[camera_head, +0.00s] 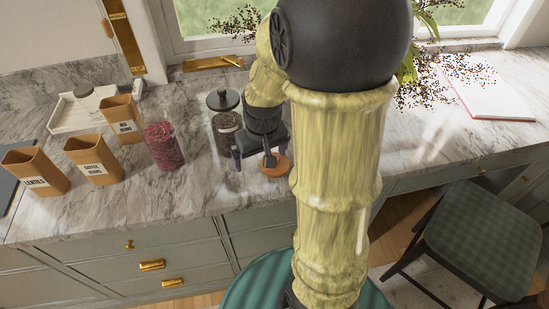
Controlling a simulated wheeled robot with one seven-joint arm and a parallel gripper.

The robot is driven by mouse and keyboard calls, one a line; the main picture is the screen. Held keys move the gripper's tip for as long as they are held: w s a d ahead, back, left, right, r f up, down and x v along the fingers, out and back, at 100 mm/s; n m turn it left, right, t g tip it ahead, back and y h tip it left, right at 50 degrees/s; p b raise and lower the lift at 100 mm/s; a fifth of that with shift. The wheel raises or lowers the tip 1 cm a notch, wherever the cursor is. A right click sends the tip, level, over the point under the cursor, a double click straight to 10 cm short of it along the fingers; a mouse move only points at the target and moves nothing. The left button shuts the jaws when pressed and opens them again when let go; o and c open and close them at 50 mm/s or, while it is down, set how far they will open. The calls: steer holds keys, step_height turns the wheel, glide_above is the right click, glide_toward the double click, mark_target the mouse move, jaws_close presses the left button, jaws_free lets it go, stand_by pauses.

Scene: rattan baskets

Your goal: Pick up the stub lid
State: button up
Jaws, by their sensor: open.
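A round orange-brown lid (282,168), which looks like the stub lid, lies on the marble counter near its front edge. My gripper (253,161) is above the counter with its fingers spread apart and pointing down. One finger is over or in front of the lid and hides part of it, including any stub. The other finger is to the left of the lid, beside the glass jar. I cannot tell whether the finger touches the lid. Nothing shows between the fingers.
A red-filled jar (161,150) and several labelled canisters (94,160) stand at left. A chair (480,240) is at right. Counter right of my arm is mostly clear.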

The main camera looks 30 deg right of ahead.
steer(key=w+d+r+p, duration=0.2)
steer(key=w+d+r, duration=0.1)
steer(key=d, duration=0.4)
steer(key=shift+w+d+r+g, duration=0.2)
steer(key=shift+w+d+g, duration=0.1)
steer(key=shift+w, duration=0.15)
steer(key=shift+a, duration=0.1)
steer(key=f, duration=0.4)
steer(key=w+f+p, duration=0.1)
steer(key=f, duration=0.3)
steer(key=f+p, duration=0.1)
steer(key=f, duration=0.3)
steer(key=shift+w, duration=0.25)
steer(key=shift+p, duration=0.3)
steer(key=shift+w+f+p, duration=0.25)
steer(key=shift+f+p, duration=0.35)
steer(key=shift+f, duration=0.25)
steer(key=shift+w+d+f+p, duration=0.15)
steer(key=shift+w+f+p, duration=0.1)
steer(key=shift+f, duration=0.65)
steer(key=shift+w+d+f+p, duration=0.1)
steer(key=shift+w+f+p, duration=0.15)
steer(key=shift+f, duration=0.6)
